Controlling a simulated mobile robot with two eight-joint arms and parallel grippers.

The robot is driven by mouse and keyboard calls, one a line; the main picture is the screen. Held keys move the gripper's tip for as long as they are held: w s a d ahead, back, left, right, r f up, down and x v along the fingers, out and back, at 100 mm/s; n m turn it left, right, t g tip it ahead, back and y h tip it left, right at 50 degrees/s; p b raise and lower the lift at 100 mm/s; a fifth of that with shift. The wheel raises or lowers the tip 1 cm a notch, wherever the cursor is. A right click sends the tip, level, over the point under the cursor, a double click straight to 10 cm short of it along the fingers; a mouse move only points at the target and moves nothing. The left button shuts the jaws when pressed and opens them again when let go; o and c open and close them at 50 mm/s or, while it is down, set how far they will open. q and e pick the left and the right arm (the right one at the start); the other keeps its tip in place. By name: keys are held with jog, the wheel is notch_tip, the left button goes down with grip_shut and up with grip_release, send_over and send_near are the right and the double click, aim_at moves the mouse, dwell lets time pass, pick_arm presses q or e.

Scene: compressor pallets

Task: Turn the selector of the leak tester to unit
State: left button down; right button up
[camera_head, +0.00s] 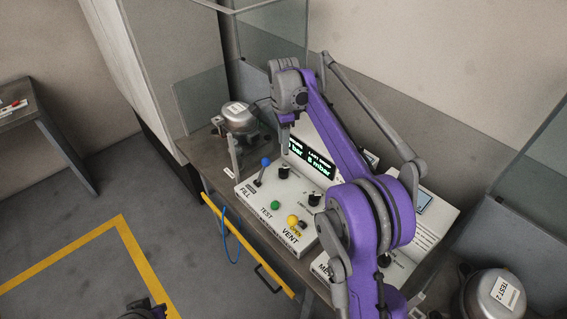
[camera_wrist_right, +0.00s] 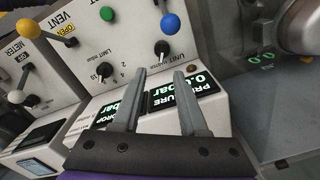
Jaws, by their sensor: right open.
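The leak tester (camera_head: 262,212) is a white sloped panel with green-lit displays (camera_head: 312,158) on the bench. Its black selector knob (camera_head: 284,172) sits beside the blue-balled lever. In the right wrist view the selector (camera_wrist_right: 162,49) has the words UNIT and MASTER next to it; its pointer setting is too small to tell. My right gripper (camera_wrist_right: 160,72) is open and empty, its fingertips apart from the knob and in front of the displays. In the head view the right gripper (camera_head: 285,138) hangs over the panel's back. A part of my left arm shows at the bottom edge; its jaws are unclear.
A second black knob (camera_wrist_right: 104,71), marked LIMIT, is near the selector. Blue (camera_head: 265,162), green (camera_head: 275,205) and yellow (camera_head: 293,220) controls stick up from the panel. A metal compressor (camera_head: 238,117) stands behind left, another (camera_head: 494,295) at right. A yellow rail (camera_head: 247,247) edges the bench.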

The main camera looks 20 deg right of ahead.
aim_at(284, 172)
jog(key=shift+m, duration=0.3)
jog(key=f, duration=1.1)
jog(key=shift+w+d+f+b, duration=0.1)
jog(key=shift+w+b, duration=0.25)
grip_shut()
